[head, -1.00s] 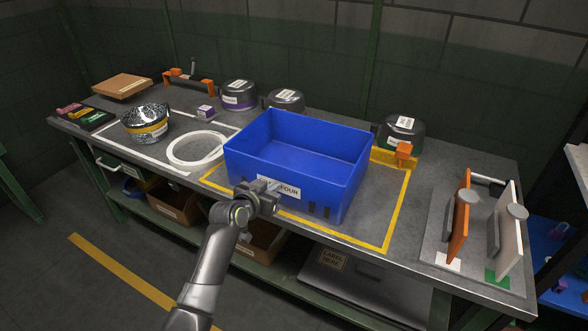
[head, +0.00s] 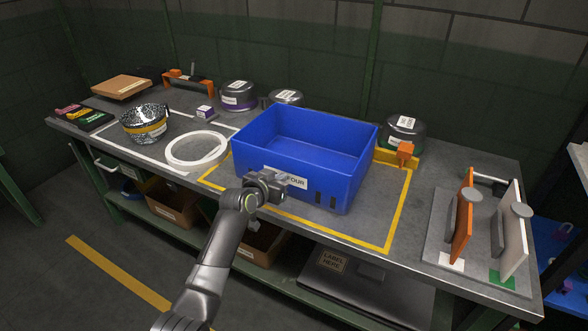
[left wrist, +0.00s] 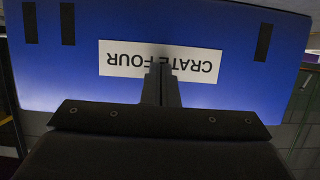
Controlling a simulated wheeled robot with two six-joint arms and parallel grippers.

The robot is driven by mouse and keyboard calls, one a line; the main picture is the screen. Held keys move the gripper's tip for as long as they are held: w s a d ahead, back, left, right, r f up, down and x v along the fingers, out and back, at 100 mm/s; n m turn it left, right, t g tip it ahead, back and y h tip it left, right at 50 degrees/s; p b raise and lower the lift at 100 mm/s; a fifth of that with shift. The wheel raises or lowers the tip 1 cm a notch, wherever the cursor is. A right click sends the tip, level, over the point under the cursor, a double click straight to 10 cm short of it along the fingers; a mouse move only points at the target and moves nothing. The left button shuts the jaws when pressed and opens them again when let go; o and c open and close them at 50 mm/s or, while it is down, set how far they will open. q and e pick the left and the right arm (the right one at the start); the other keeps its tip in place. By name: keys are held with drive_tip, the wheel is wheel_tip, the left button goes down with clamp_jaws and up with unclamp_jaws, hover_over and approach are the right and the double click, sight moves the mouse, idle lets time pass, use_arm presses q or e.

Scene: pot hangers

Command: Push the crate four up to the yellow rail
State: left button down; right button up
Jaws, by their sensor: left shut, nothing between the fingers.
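The blue open crate four (head: 340,178) stands upright on the grey bench, inside a yellow taped outline. Its white label (left wrist: 120,60) reads CRATE FOUR, upside down in the left wrist view. My left gripper (head: 283,181) is shut and empty, its tips at the label on the crate's front wall; they look to be touching it. In the left wrist view the closed fingers (left wrist: 161,78) cover part of the label. The yellow rail (head: 384,156) shows behind the crate's right back corner; the rest is hidden, so I cannot tell the gap. My right gripper is out of view.
Lidded pots (head: 403,132) stand behind the crate, one beside an orange clip (head: 405,151). A white ring (head: 196,148) and a speckled pot (head: 146,122) lie left. A rack with upright boards (head: 463,220) stands right. Bare bench lies between crate and rack.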

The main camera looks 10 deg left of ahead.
use_arm(q)
drive_tip(key=shift+w+d+b, duration=0.2)
drive_tip(key=shift+w+b, duration=0.2)
drive_tip(key=shift+w, duration=0.2)
drive_tip(key=shift+w+d+b, duration=0.2)
drive_tip(key=shift+w+b, duration=0.15)
drive_tip(key=shift+w, duration=0.2)
drive_tip(key=shift+s+a+r+p, duration=0.15)
drive_tip(key=shift+s+p, duration=0.3)
drive_tip(key=shift+p, duration=0.25)
drive_tip(key=s+p, duration=0.1)
drive_tip(key=s+a+p, duration=0.1)
drive_tip(key=s, duration=0.1)
drive_tip(key=shift+s+a, duration=0.1)
drive_tip(key=shift+s, duration=0.05)
drive_tip(key=shift+s+a+p, duration=0.25)
drive_tip(key=shift+s+p, duration=0.2)
drive_tip(key=shift+s, duration=0.15)
drive_tip(key=shift+s+a+p, duration=0.2)
drive_tip(key=shift+s+p, duration=0.25)
drive_tip(key=shift+s, duration=0.15)
drive_tip(key=shift+f, duration=0.2)
